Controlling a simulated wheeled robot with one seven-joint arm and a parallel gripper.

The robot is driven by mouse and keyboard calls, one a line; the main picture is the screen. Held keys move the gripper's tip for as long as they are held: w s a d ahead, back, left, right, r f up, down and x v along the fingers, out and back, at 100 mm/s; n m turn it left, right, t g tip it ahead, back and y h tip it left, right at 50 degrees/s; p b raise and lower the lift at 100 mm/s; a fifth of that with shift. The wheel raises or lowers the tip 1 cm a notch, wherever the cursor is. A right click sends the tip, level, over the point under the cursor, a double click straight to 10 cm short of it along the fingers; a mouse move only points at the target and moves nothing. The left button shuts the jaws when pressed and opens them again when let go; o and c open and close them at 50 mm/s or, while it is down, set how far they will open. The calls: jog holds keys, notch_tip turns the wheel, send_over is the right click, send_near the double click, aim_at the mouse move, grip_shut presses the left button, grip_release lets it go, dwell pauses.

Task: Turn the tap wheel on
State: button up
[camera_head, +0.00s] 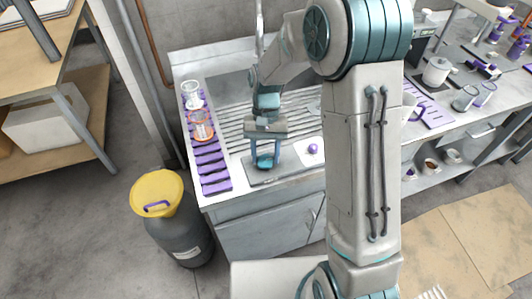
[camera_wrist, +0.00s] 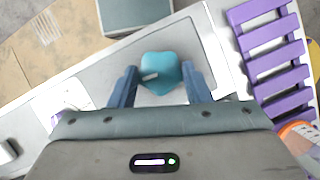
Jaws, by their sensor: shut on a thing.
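My gripper (camera_head: 265,158) points down over the front of the steel sink counter (camera_head: 215,208). It is shut on a teal rounded thing (camera_wrist: 160,72), which sits between the two blue fingers in the wrist view. The teal thing has a small pale mark on top. It is low over a grey rectangular recess (camera_head: 290,172). I cannot tell whether it is a tap wheel or whether it touches the surface. A thin upright pipe (camera_head: 259,25) rises behind my arm at the back of the counter. No tap wheel can be clearly made out; my arm hides part of the back.
A purple slatted rack (camera_head: 213,170) with clear glassware (camera_head: 201,126) stands left of my gripper. A ribbed drainer (camera_head: 230,120) lies behind it. A white piece with a purple knob (camera_head: 312,148) is to the right. A yellow-lidded bin (camera_head: 160,190) stands on the floor.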

jog(key=shift+n+h, duration=0.3)
jog(key=shift+n, duration=0.3)
jog(key=o, duration=1)
jog(key=b+v, duration=0.1)
jog(key=v, duration=1.3)
jog(key=shift+s, duration=0.1)
jog(key=s+d+r+t, duration=0.1)
jog(key=s+d+t, duration=0.3)
jog(key=s, duration=0.5)
jog(key=s+d+t, duration=0.4)
jog(key=s+d, duration=0.4)
jog(key=s, duration=0.2)
jog(key=shift+s+d+r, duration=0.2)
jog(key=shift+s+r, duration=0.15)
